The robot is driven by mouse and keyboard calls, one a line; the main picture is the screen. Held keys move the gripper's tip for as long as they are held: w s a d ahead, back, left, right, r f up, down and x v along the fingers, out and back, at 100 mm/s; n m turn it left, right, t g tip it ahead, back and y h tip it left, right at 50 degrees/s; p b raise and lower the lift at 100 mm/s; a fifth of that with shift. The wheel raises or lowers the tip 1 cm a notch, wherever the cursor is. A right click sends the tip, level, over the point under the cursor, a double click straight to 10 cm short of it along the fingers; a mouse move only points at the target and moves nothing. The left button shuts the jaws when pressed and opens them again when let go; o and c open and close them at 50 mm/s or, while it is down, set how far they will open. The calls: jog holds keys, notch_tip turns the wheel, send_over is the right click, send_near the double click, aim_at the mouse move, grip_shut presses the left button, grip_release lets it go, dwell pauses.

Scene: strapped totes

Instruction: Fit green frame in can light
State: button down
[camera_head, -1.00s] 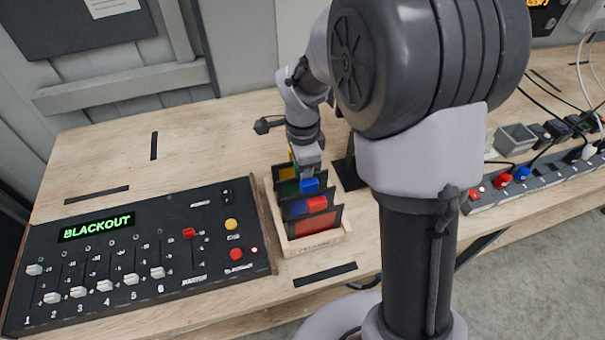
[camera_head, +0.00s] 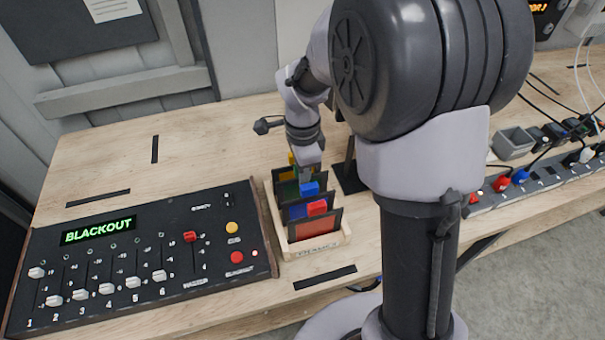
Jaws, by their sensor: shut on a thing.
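The wooden rack (camera_head: 318,246) holds upright dark frames with coloured filters and tabs. The red frame (camera_head: 318,228) is at the front, with the blue frame (camera_head: 298,211) behind it. The green frame (camera_head: 289,189) is behind the blue one, mostly covered. A bit of yellow (camera_head: 291,158) shows at the back. My gripper (camera_head: 306,172) points down into the rear of the rack, just behind the blue tab, and is shut on the green frame's top; its fingertips are small and partly hidden. The can light cannot be made out; my arm covers much of the middle.
A black lighting console (camera_head: 140,255) reading BLACKOUT stands left of the rack. A black stand or plate (camera_head: 350,175) is right of it, partly behind my arm. A power strip with plugs and cables (camera_head: 540,180) lies at the right. The table's back left is clear.

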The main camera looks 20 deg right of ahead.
jog(key=shift+r+p, duration=1.55)
jog(key=shift+r, duration=0.95)
